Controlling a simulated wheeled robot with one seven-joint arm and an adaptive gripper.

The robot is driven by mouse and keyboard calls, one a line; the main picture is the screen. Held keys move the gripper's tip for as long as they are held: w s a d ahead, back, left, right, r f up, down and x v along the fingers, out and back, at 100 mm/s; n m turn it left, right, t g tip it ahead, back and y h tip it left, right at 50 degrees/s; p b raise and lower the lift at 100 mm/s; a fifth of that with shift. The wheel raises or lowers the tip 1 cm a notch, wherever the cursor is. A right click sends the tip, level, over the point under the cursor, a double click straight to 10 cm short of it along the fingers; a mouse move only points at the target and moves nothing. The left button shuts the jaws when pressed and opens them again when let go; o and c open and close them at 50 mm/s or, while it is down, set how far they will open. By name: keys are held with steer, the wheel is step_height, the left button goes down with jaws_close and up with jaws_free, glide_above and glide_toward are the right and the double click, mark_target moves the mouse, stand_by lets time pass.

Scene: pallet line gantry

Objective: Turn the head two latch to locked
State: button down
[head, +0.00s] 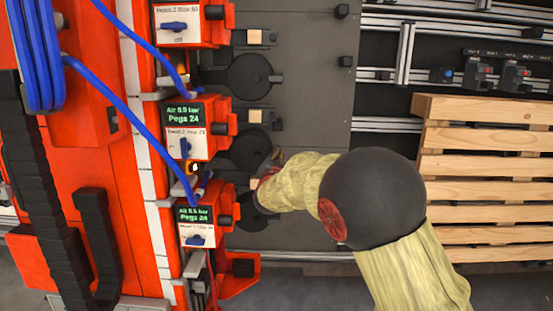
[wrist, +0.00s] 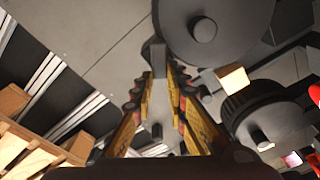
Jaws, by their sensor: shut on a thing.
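My gripper (head: 270,166) reaches the grey panel beside the middle dark disc (head: 250,149). In the wrist view, its yellow and dark fingers (wrist: 158,82) converge around a narrow grey bar (wrist: 157,100). A large dark disc with a round hub (wrist: 205,28) lies just beyond the fingertips. The upper dark disc (head: 249,76) has a short handle on its right side. The small head labels are too blurred to match surely to the discs.
Orange head units with blue handles (head: 174,26) and blue hoses stand left of the panel. Small wooden blocks (head: 256,117) sit between the discs. A wooden pallet (head: 490,165) stands at right. The grey panel (head: 315,120) above my arm is mostly clear.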

steer(key=m+b, duration=0.2)
steer(key=m, duration=0.1)
steer(key=f+m+b, duration=0.1)
steer(key=m+b, duration=0.1)
steer(key=m, duration=0.2)
steer(key=d+m+g+b, duration=0.1)
steer(key=m+b, duration=0.1)
steer(key=m, duration=0.2)
steer(key=shift+s+f+h, duration=0.3)
steer(key=shift+s, duration=0.1)
steer(key=shift+b, duration=0.3)
steer(key=c, duration=1.8)
jaws_free()
steer(key=shift+a, duration=0.1)
steer(key=shift+o, duration=0.2)
steer(key=shift+r, duration=0.1)
steer(key=v, duration=1.2)
steer(key=shift+r, duration=0.1)
